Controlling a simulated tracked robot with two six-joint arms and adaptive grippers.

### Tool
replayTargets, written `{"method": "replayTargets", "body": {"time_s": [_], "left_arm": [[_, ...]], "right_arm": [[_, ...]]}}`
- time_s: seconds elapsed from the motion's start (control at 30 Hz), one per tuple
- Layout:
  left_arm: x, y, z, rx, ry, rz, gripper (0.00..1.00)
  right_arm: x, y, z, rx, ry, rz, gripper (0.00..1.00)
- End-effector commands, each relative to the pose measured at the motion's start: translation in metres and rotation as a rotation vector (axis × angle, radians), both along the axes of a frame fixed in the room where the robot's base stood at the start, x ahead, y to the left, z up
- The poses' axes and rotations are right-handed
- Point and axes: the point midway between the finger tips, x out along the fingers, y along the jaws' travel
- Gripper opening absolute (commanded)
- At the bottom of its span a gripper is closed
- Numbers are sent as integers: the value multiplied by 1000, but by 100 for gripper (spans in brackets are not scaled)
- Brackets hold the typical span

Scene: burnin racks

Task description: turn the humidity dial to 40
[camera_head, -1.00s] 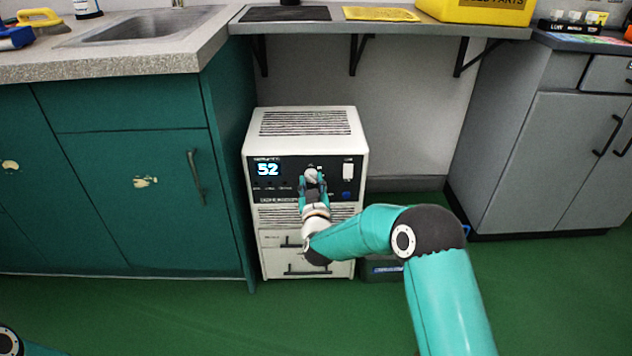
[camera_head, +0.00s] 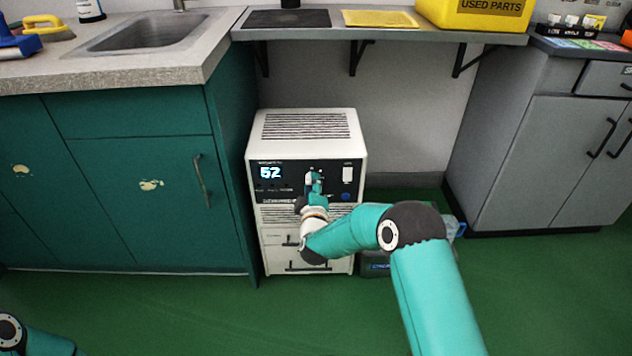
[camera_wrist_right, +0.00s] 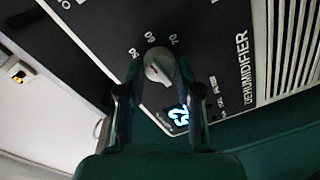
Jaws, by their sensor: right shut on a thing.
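The white dehumidifier (camera_head: 305,150) stands on the floor under the shelf, its black panel facing me. Its lit display (camera_head: 270,172) reads 52. The humidity dial (camera_wrist_right: 159,66) is a light round knob with printed numbers around it; 50, 60 and 70 show in the right wrist view. My right gripper (camera_wrist_right: 158,68) is shut on the dial, one finger on each side. In the head view the right gripper (camera_head: 314,178) covers most of the dial. The display also shows in the right wrist view (camera_wrist_right: 177,115). My left gripper is out of view.
A green cabinet (camera_head: 140,190) with a sink stands left of the dehumidifier, and a grey cabinet (camera_head: 545,150) stands to the right. A shelf (camera_head: 385,35) with brackets hangs above. A dark bin (camera_head: 378,263) sits beside the dehumidifier, behind my right arm. The green floor in front is clear.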

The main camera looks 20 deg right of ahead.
Motion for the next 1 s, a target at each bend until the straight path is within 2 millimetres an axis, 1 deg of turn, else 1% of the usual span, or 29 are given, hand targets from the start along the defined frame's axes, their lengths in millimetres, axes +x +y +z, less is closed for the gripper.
{"method": "replayTargets", "body": {"time_s": [0.03,0.2,1.0], "left_arm": [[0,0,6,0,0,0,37],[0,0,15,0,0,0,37],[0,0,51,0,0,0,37]], "right_arm": [[0,-1,3,-43,12,-3,0],[1,0,3,-197,58,-2,0],[1,3,0,-927,271,4,0]]}}
